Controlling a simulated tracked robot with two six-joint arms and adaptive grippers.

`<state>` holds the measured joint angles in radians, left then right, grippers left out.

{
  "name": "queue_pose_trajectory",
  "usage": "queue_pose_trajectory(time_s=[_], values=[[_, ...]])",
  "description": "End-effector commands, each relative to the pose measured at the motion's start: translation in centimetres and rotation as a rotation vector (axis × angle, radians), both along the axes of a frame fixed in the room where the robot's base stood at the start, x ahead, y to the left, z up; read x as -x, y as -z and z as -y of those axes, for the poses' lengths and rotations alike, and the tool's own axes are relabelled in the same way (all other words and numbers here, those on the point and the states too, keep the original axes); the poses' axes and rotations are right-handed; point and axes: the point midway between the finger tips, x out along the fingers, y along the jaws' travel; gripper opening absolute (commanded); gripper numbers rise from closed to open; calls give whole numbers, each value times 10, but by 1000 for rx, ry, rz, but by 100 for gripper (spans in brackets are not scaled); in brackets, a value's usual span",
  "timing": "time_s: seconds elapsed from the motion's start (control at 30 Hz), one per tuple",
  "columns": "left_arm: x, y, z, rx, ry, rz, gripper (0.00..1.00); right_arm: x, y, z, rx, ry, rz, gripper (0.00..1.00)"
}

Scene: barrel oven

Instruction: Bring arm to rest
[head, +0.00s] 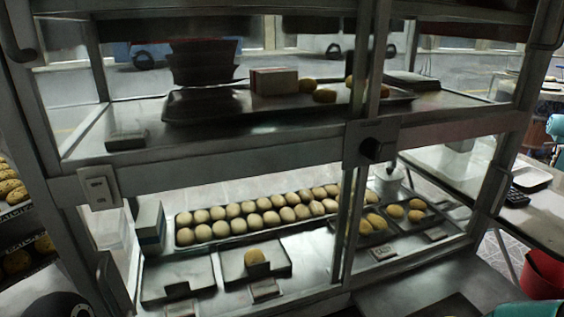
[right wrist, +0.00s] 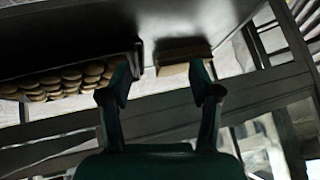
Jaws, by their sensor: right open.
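My right gripper (right wrist: 162,85) shows in the right wrist view with its two teal and dark fingers spread apart. It is open, and nothing is visibly clamped between the fingertips. A pale-edged block (right wrist: 186,68) appears beyond the right finger; whether it touches the finger cannot be told. Neither gripper's fingertips can be made out in the head view. A teal part at its bottom right edge and a dark rounded part at its bottom left are cut off.
A metal-framed glass display case (head: 225,152) fills the head view. Its lower shelf holds a long tray of buns (head: 258,213) and smaller trays (head: 178,279). A dark tray (head: 205,104) is on the upper shelf. A side table (head: 545,205) and red bin (head: 541,274) stand right.

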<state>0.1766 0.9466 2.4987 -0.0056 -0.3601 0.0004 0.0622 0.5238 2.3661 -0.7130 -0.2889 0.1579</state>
Motion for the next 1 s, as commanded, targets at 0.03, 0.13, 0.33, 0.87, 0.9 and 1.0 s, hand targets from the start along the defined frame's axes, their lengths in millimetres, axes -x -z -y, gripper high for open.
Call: queue_pose_trajectory(time_s=[0.03, 0.13, 0.33, 0.87, 0.9, 1.0], values=[[0, 0, 0, 0, 0, 0, 0, 19, 31, -1, -22, 59, -104, 63], [0, 0, 0, 0, 0, 0, 0, 52, 75, 0, -45, 177, -268, 63], [0, 0, 0, 0, 0, 0, 0, 115, 133, 3, -42, 364, -522, 63], [0, -110, 0, 0, 0, 0, 0, 155, 49, 6, -17, 476, -664, 63], [0, -125, 0, 0, 0, 0, 0, 155, 34, 6, -17, 476, -664, 63], [0, -163, 0, 0, 0, 0, 0, 155, -3, 6, -17, 476, -664, 63]])
